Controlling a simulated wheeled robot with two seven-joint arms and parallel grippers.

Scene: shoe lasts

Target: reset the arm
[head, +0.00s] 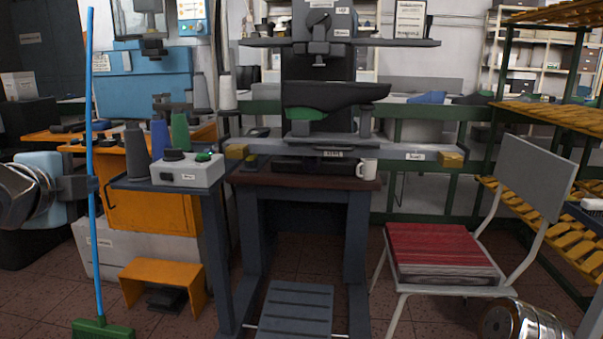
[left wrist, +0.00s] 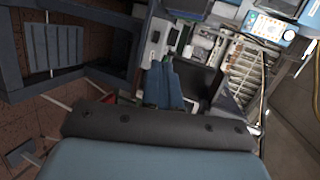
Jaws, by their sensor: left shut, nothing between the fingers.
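My left gripper (head: 88,187) is at the left edge of the head view, small and dark on a light blue wrist. It is shut and empty, in front of the orange cabinet (head: 160,205) and close to the blue broom handle (head: 92,120). I cannot tell whether it touches the handle.
A machine bench (head: 355,148) with a dark shoe last (head: 335,94) stands in the middle. A white mug (head: 367,169) is at its front. A side table holds a grey control box (head: 188,172) and thread cones. A chair (head: 530,175) with a red cushion (head: 438,245) stands right.

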